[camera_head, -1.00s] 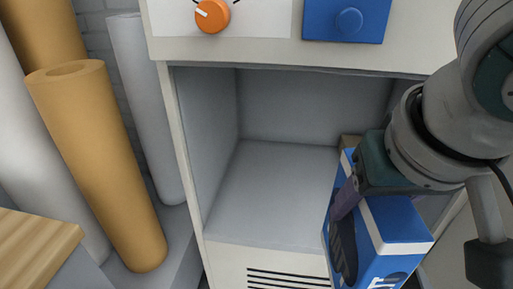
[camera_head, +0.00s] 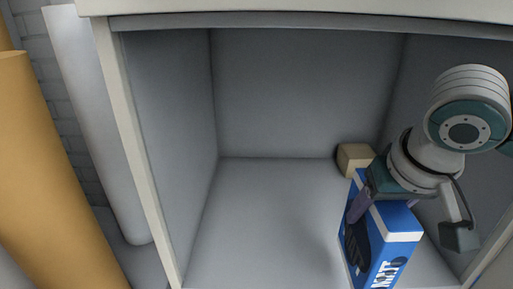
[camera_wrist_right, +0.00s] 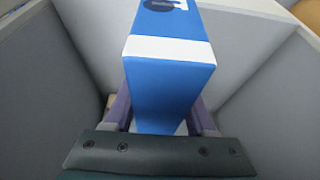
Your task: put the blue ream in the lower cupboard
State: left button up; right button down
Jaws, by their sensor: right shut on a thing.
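The blue ream (camera_head: 380,235), blue with a white band and lettering, stands about upright at the right of the open cupboard (camera_head: 262,215) in the head view. My right gripper (camera_head: 376,208) is shut on its upper end, one purple finger showing on its left side. In the right wrist view the ream (camera_wrist_right: 165,85) sits between the two fingers (camera_wrist_right: 162,112). The ream is within the cupboard's opening, near its right wall. Whether its bottom touches the cupboard floor cannot be told. My left gripper is not in view.
A small beige block (camera_head: 354,159) lies at the back right of the cupboard, just behind the ream. The floor to the left and middle is clear. An orange-tan roll (camera_head: 45,185) and a pale roll (camera_head: 98,120) stand outside, left of the cupboard.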

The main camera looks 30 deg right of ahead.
jog(key=w+d+b, duration=0.3)
jog(key=w+d, duration=0.2)
jog(key=w, duration=0.4)
notch_tip(320, 180, down, 7)
jog(key=b, duration=0.4)
jog(key=shift+w, duration=0.35)
jog(key=shift+d, duration=0.1)
jog(key=c, duration=0.7)
grip_release()
jog(key=shift+s+f, duration=0.1)
jog(key=shift+f, duration=0.05)
jog(key=o, duration=0.5)
